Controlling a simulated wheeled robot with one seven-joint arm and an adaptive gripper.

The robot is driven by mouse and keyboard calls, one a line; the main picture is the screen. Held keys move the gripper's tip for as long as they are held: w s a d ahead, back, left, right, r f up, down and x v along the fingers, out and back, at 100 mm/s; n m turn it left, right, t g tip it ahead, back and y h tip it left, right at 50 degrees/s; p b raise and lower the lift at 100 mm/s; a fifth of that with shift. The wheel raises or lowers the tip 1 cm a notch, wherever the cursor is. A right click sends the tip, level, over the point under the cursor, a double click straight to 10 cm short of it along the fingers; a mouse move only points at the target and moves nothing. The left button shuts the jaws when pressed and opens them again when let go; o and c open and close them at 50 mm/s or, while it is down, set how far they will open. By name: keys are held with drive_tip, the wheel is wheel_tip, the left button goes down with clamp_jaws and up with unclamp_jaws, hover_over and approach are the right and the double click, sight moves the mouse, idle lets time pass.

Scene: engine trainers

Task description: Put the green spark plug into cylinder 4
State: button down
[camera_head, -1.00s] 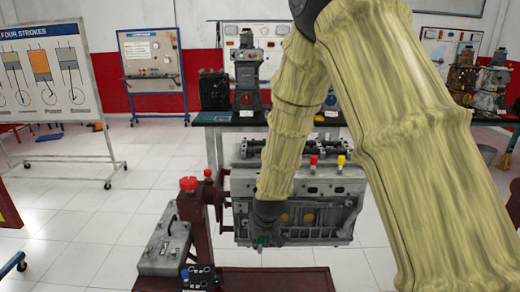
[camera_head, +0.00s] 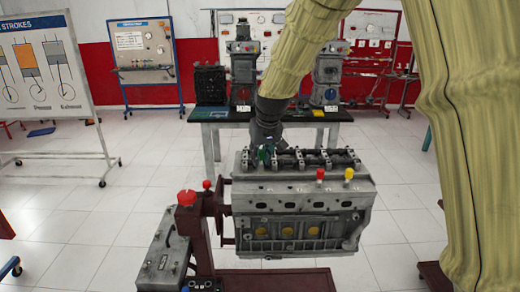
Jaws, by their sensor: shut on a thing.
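The grey engine block (camera_head: 300,207) hangs on a dark red stand in the middle of the view. My gripper (camera_head: 268,150), at the end of a cream-sleeved arm, is at the left end of the engine's top. I cannot tell whether the plug's tip touches the engine. A red plug (camera_head: 320,174) and a yellow plug (camera_head: 348,174) stand in the right half of the engine's near upper edge. The cylinder numbers are too small to read surely.
The red stand (camera_head: 202,235) with a red knob (camera_head: 187,197) rises at the engine's left, beside a grey case (camera_head: 163,262). A table (camera_head: 210,117) with engine models stands behind. A chart board (camera_head: 45,75) is at the left. Open tiled floor lies around.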

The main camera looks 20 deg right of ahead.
sight(261, 174)
drive_tip(key=shift+w+a+f, duration=0.1)
drive_tip(key=shift+w, duration=0.25)
drive_tip(key=shift+s+f+b, duration=0.1)
drive_tip(key=shift+s+b, duration=0.5)
drive_tip(key=shift+s, duration=0.1)
drive_tip(key=shift+d+f, duration=0.2)
drive_tip(key=shift+f, duration=0.1)
drive_tip(key=shift+b+x, duration=0.85)
drive_tip(key=shift+x, duration=0.2)
drive_tip(key=shift+s+f, duration=0.25)
drive_tip(key=shift+f, duration=0.3)
drive_tip(key=shift+w+f+b, duration=0.2)
drive_tip(key=shift+f+b, duration=0.15)
drive_tip(key=shift+f, duration=0.2)
drive_tip(key=shift+s+a+r+p, duration=0.1)
drive_tip(key=shift+s+p, duration=0.1)
drive_tip(key=shift+p, duration=0.1)
drive_tip(key=shift+f, duration=0.9)
